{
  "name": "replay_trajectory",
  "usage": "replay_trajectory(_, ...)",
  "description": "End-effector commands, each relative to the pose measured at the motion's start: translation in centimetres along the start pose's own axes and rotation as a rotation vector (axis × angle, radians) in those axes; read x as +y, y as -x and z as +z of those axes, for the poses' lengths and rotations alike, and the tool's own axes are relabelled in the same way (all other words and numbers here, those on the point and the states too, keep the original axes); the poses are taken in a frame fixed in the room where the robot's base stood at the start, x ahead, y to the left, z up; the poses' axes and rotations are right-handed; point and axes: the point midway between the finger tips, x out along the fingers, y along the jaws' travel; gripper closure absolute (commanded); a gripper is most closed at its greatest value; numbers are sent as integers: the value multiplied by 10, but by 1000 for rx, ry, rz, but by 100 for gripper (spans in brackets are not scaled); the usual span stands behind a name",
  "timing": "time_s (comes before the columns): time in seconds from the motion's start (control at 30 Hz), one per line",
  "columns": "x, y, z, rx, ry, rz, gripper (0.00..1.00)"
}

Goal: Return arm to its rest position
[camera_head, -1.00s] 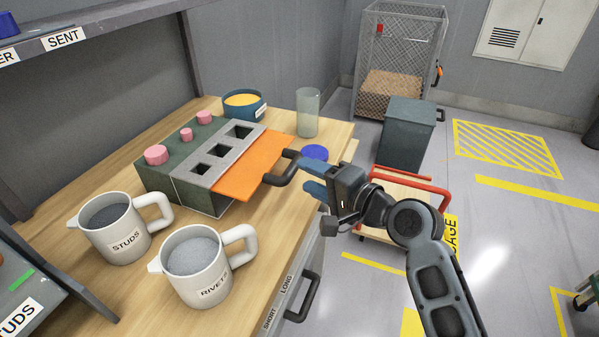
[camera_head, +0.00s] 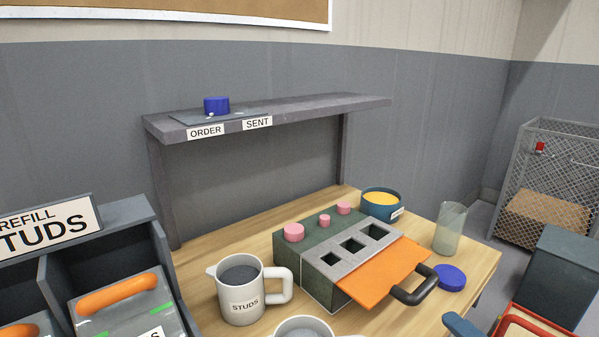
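Only a blue fingertip of my gripper (camera_head: 462,325) shows, at the bottom edge right of centre. It is in front of and apart from the black handle (camera_head: 414,287) of the orange plate (camera_head: 378,277). The rest of my gripper and my arm is cut off by the frame, so I cannot tell whether it is open or shut. Nothing held can be seen.
On the wooden table stand a green box with pink knobs (camera_head: 312,262), a STUDS mug (camera_head: 240,290), a second mug (camera_head: 304,328), a teal bowl (camera_head: 381,206), a glass (camera_head: 450,228) and a blue disc (camera_head: 450,277). A shelf (camera_head: 300,110) stands behind.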

Motion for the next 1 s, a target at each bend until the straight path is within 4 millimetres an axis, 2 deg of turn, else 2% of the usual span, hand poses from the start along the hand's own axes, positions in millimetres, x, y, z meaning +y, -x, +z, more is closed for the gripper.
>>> replay_trajectory(0.03,15,13,11,13,35,26,52)
replay_trajectory(0.2,53,62,39,79,220,98,52)
replay_trajectory(0.43,80,139,70,128,510,179,52)
replay_trajectory(0.6,83,197,88,134,745,216,52)
replay_trajectory(0.8,69,262,106,116,1032,225,52)
replay_trajectory(1.0,47,307,118,85,1261,201,52)
